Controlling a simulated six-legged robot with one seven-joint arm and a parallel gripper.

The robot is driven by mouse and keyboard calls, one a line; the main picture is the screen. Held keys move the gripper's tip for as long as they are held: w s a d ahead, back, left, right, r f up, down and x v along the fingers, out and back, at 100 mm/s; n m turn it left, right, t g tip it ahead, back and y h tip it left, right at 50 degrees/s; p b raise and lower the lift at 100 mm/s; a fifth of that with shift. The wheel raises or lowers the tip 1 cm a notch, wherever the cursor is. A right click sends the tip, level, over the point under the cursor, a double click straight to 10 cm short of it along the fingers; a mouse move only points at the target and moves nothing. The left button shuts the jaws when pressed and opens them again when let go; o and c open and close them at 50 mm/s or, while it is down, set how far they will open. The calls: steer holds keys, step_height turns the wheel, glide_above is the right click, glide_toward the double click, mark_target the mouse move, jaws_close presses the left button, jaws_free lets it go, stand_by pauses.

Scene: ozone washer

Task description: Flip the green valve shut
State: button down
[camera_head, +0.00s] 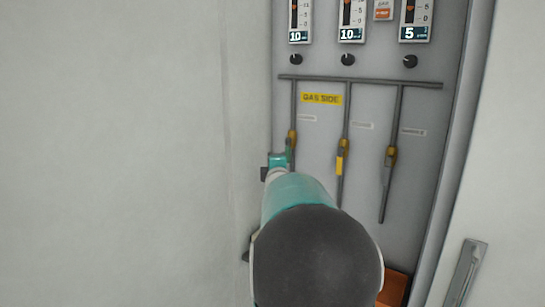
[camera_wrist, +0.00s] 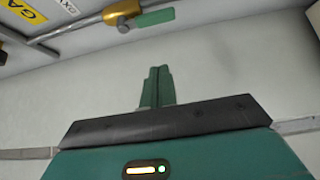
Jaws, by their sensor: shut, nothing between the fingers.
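The green valve handle (camera_wrist: 155,18) is at the top of the wrist view. It extends right from a brass valve body (camera_wrist: 122,11), roughly in line with the grey pipe (camera_wrist: 66,28). My gripper (camera_wrist: 158,70) has its two green fingers pressed together, with nothing between them. In the picture its tips are just below the handle, with a visible gap. In the head view, the leftmost pipe has a brass valve body (camera_head: 291,138). My arm hides the lower pipe there, and the fingertips are hard to make out.
A grey panel (camera_head: 368,115) carries a yellow "GAS SIDE" label (camera_head: 321,99), with a middle valve (camera_head: 342,150) and right valve (camera_head: 391,156) near my gripper. Flow meters and black knobs (camera_head: 347,59) sit above. A plain pale wall (camera_head: 120,150) fills the left.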

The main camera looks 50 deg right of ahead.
mark_target(288, 150)
steer(key=shift+w, duration=0.1)
steer(key=w+d, duration=0.3)
steer(key=d, duration=0.4)
steer(key=shift+d, duration=0.2)
stand_by(0.6)
